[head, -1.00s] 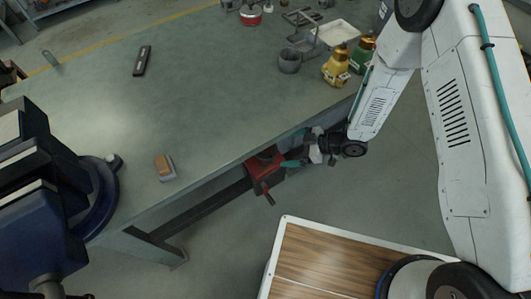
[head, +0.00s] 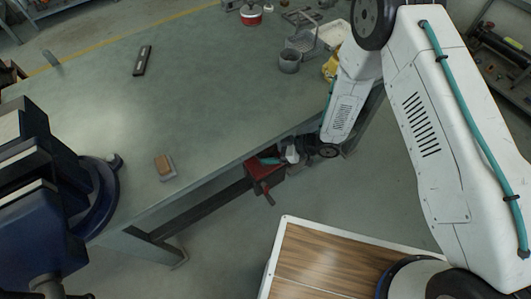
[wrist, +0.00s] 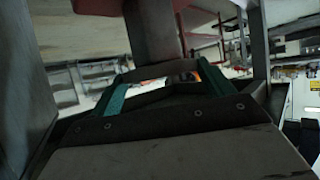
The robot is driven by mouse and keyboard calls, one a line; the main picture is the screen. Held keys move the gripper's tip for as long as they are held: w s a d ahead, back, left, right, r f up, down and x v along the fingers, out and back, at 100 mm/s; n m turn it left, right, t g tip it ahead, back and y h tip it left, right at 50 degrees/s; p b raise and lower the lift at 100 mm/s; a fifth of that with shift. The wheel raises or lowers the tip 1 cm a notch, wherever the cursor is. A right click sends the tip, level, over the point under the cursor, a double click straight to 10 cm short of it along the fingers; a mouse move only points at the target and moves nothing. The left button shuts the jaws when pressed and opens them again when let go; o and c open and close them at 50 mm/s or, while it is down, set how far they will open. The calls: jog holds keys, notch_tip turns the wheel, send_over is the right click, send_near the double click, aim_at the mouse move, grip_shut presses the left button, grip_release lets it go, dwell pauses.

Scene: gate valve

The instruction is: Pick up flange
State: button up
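My gripper (head: 275,161) is low beside the table's front edge, partly hidden behind it and near a red object under the tabletop. In the wrist view the two teal fingers (wrist: 163,88) stand apart. A grey band (wrist: 163,70) shows across the gap near their tips; I cannot tell whether it touches them or what it belongs to. I cannot make out a flange for sure in either view.
The green-grey tabletop (head: 190,110) holds a blue vise (head: 60,190), a brown-and-grey block (head: 164,167), a black tool (head: 143,60) and a grey cup (head: 289,61). A red object (head: 263,173) is under the edge. Table legs and beams are close to my gripper.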

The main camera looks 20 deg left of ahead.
jog(key=c, duration=1)
jog(key=shift+r, duration=0.15)
